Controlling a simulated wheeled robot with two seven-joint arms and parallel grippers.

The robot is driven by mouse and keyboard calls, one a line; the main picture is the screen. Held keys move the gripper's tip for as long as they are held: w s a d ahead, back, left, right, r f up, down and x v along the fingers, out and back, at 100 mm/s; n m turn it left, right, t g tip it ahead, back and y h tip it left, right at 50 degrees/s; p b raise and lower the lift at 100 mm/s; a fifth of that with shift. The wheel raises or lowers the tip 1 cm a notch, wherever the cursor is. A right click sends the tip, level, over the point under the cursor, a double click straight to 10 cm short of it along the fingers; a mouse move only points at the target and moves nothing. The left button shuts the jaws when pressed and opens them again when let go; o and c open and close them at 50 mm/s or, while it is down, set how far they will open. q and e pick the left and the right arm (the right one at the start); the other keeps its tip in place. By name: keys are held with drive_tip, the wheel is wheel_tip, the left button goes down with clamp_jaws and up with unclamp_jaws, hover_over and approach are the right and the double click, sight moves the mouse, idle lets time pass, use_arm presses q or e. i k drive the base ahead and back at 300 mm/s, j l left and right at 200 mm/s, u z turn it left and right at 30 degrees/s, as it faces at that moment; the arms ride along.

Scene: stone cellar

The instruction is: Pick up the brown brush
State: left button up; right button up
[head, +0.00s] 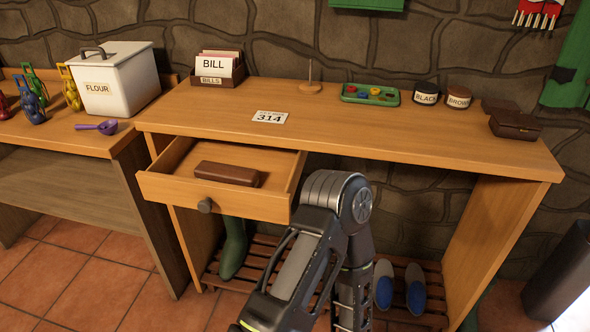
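A brown block-shaped object (227,173), which looks like the brown brush, lies flat in the pulled-out drawer (168,190) at the desk's left. Its bristles cannot be made out. The drawer has a round dark knob and its inside is visible from above. One of my arms rises from the bottom middle, with its bent joint just right of the drawer's front corner. Neither gripper's fingers show in the picture, and nothing touches the brown object.
The wooden desk (380,135) carries a bill box (218,70), a 314 card (269,117), a spindle (310,84), a green tray (371,95), two labelled jars and a brown case (515,125). Boots and slippers (415,290) stand on the slatted rack below. A side table holds a flour bin (115,80).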

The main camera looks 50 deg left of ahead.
sight(210, 171)
drive_tip(key=k+j, duration=0.4)
drive_tip(key=j, duration=0.15)
drive_tip(key=k+j+z, duration=0.1)
drive_tip(key=k+j, duration=0.3)
drive_tip(key=j, duration=0.2)
